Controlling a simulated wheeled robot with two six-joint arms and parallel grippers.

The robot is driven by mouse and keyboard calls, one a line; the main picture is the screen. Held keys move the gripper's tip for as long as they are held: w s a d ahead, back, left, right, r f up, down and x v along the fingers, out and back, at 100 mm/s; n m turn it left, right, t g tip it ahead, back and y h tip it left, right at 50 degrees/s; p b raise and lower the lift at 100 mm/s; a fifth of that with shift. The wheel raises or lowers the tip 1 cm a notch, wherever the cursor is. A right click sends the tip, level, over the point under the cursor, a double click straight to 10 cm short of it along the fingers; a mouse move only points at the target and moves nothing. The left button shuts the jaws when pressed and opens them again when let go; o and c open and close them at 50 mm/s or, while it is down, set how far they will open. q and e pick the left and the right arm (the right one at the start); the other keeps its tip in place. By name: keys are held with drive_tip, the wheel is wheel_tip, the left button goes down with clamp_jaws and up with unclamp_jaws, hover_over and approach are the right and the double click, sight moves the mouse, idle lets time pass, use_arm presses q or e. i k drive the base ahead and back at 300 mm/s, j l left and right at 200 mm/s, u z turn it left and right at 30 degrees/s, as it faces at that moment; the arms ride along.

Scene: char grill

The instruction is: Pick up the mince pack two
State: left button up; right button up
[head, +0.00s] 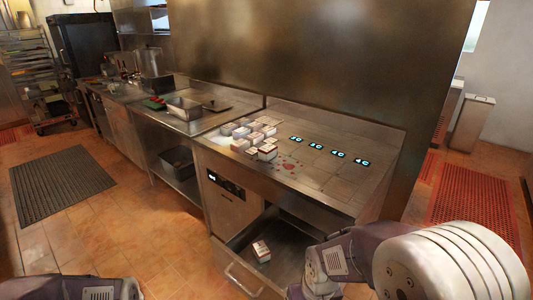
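Several small white-and-brown packs (254,136) sit in a close cluster on the steel counter (345,187). One more similar pack (262,251) lies alone in the open drawer (290,240) below. I cannot tell which of them is mince pack two, as the labels are too small to read. My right arm reaches in at the lower right, in front of the drawer's right side, and my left arm shows at the lower left edge. Neither gripper's fingers can be seen.
The drawer stands pulled out, its handle (243,281) toward me. Blue-lit displays (316,146) line the counter. A metal pan (184,108) and a red-and-green item (155,103) sit on the left counter. A dark mat (62,183) lies on the otherwise open floor at left.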

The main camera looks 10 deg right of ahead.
sight(269, 151)
drive_tip(key=i+j+z, duration=0.45)
drive_tip(key=i+j, duration=0.15)
drive_tip(key=i+j+z, duration=0.2)
drive_tip(key=i+j, duration=0.15)
drive_tip(key=i+j+z, duration=0.25)
drive_tip(key=j, duration=0.15)
drive_tip(key=i+j+z, duration=0.2)
drive_tip(key=j, duration=0.3)
drive_tip(key=i+j+z, duration=0.25)
drive_tip(key=j, duration=0.2)
drive_tip(key=i+j+z, duration=0.2)
drive_tip(key=j, duration=0.35)
drive_tip(key=j+z, duration=0.25)
drive_tip(key=j, duration=0.25)
